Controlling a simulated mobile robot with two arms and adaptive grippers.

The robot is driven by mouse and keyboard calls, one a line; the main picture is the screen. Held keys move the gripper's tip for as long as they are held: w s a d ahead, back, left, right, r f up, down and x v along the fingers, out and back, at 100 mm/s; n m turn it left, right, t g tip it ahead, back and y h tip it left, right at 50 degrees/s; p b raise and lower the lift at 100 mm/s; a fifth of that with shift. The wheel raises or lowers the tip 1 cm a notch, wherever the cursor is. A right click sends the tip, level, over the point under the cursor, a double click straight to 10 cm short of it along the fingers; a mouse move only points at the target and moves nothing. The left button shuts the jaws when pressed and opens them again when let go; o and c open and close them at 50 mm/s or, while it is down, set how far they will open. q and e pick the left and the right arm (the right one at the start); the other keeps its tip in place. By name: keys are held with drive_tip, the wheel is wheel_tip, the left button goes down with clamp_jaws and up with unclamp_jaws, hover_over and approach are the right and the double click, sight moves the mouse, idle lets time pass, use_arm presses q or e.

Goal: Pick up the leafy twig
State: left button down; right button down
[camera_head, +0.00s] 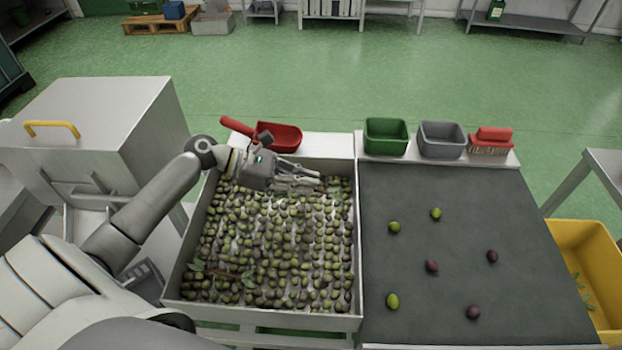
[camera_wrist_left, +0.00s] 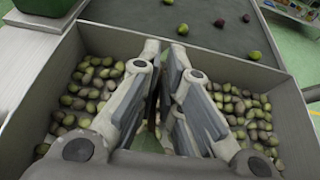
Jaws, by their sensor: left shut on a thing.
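My left gripper (camera_head: 318,182) is over the far part of the olive tray (camera_head: 188,262), low above the olives. In the left wrist view its fingers (camera_wrist_left: 174,62) are close together, with a green, leaf-like piece and a thin dark stem (camera_wrist_left: 152,138) between them. This looks like a leafy twig, mostly hidden by the fingers. Another leafy twig (camera_head: 222,273) lies on the olives at the tray's near left, well apart from the gripper. My right gripper is not in view.
A red scoop (camera_head: 280,136), a green bin (camera_head: 386,136), a grey bin (camera_head: 441,139) and a red brush (camera_head: 491,141) stand along the back. Several loose olives lie on the dark belt (camera_head: 460,200). A yellow crate (camera_head: 590,245) with leafy bits stands at right.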

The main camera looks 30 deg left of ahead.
use_arm(q)
drive_tip(key=s+r, duration=0.3)
drive_tip(key=s, duration=0.4)
drive_tip(key=shift+s+d+r, duration=0.2)
drive_tip(key=shift+d, duration=0.15)
